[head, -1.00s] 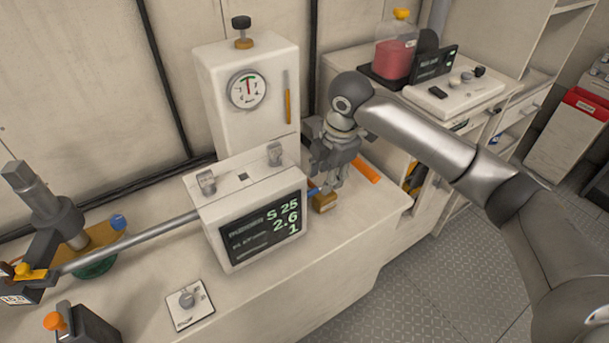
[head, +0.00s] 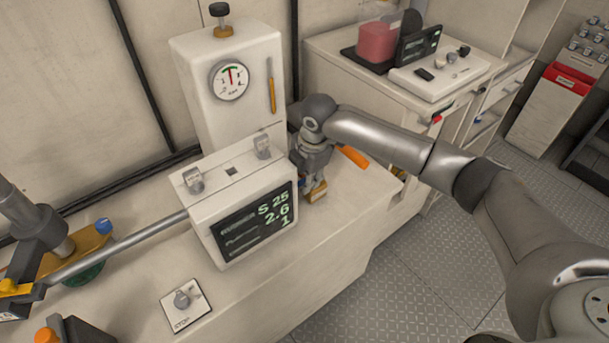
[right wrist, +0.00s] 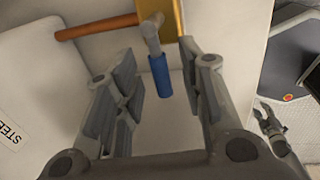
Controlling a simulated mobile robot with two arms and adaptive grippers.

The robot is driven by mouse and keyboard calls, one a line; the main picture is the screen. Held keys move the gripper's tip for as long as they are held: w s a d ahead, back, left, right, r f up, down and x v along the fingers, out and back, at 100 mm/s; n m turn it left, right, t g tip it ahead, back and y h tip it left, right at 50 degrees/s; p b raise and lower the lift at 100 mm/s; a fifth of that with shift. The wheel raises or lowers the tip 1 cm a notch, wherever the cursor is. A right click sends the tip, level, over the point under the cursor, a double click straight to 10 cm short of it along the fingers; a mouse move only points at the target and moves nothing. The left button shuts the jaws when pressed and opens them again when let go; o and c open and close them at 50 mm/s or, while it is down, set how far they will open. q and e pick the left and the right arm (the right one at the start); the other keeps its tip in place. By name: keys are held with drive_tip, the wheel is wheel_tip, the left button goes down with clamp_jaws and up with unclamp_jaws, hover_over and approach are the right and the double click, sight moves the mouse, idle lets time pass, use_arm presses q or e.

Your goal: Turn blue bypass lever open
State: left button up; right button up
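The blue bypass lever (right wrist: 160,77) shows in the right wrist view as a blue sleeve on a bent grey rod beside a brass block (right wrist: 178,18). My right gripper (right wrist: 157,100) is open, with the blue sleeve in the gap between its fingers, nearer the far side. No finger visibly touches it.
The display box (head: 232,262) stands close left of my right gripper, with a gauge housing (head: 200,99) behind. An orange handle (head: 353,157) lies close right. A STOP knob plate (head: 185,305) is in front.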

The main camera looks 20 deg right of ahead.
drive_tip(key=shift+f, duration=0.15)
clamp_jaws()
idle(0.4)
